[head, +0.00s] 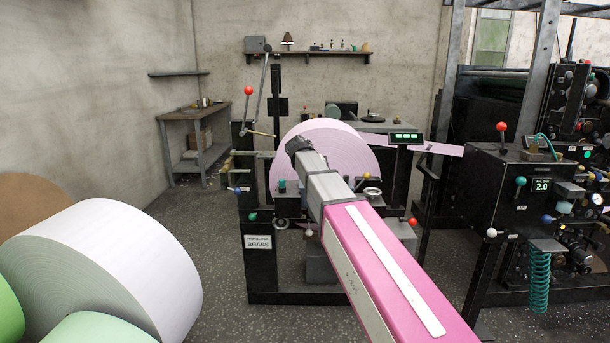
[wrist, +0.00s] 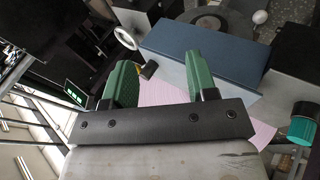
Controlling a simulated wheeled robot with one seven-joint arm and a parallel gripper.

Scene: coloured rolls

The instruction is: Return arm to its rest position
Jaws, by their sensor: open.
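My arm (head: 375,250) reaches from the lower right of the head view toward the black machine stand, its far end in front of a large pale pink roll (head: 352,150). The fingers are not distinguishable in the head view. In the wrist view my gripper (wrist: 160,72) shows two green fingers set wide apart, with nothing held between them. A pale pink sheet (wrist: 163,94) shows behind and between the fingers. A blue-grey block (wrist: 205,52) lies beyond them; I cannot tell how close it is.
The black stand (head: 262,285) carries levers and knobs around the arm's end. A control box (head: 497,190) with a red-topped lever stands right. A big white roll (head: 120,265) and green rolls (head: 95,330) lie lower left. Open floor (head: 215,225) lies between rolls and stand.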

